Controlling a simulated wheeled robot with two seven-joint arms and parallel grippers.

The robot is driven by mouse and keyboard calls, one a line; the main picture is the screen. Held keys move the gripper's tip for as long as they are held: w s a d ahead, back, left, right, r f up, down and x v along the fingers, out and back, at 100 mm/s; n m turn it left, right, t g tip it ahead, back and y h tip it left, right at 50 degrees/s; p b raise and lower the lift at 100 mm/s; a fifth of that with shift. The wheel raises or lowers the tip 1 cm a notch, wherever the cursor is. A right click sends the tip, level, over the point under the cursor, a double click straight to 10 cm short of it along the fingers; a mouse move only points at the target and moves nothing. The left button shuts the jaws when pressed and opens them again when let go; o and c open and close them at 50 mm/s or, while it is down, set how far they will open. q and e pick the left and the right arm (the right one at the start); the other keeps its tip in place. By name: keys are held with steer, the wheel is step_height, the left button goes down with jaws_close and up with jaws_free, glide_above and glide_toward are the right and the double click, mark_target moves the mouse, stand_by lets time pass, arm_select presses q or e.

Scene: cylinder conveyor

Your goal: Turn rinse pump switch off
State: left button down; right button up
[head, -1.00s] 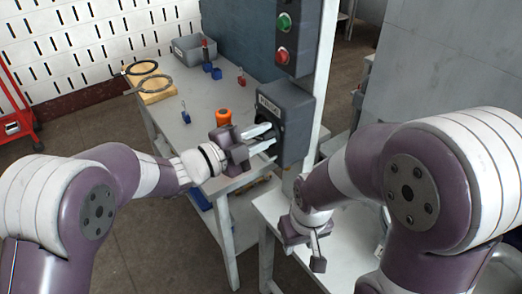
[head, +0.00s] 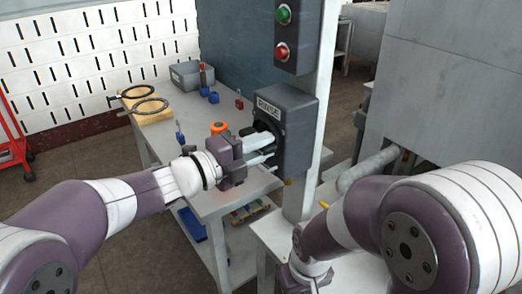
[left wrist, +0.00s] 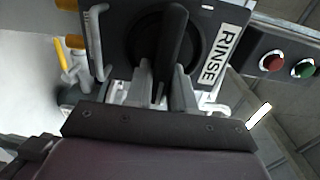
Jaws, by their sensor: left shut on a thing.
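The rinse pump switch is a dark grey box (head: 298,128) labelled RINSE on a pale post, with a round black dial on its face. In the left wrist view its black handle (left wrist: 174,35) stands lengthwise across the dial (left wrist: 142,38). My left gripper (head: 272,149) reaches the box from the left, its pale fingers at the dial. In the left wrist view the fingers (left wrist: 163,88) are shut on the handle's near end, one on each side. My right gripper (head: 303,281) is at the bottom edge of the head view, its fingers cut off.
A box with a green button (head: 283,14) and a red button (head: 282,51) sits above the switch. The grey table (head: 205,200) behind my left arm holds an orange cylinder (head: 218,128), a grey bin (head: 186,74) and rings on a wooden block (head: 155,117).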

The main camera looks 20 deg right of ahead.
arm_select(q)
steer(key=shift+f, duration=0.1)
steer(key=c, duration=1.1)
jaws_free()
steer(key=shift+o, duration=0.2)
steer(key=v, duration=1.2)
steer(key=shift+s+a+b, duration=0.2)
steer(key=shift+a+b, duration=0.15)
steer(key=shift+b, duration=0.05)
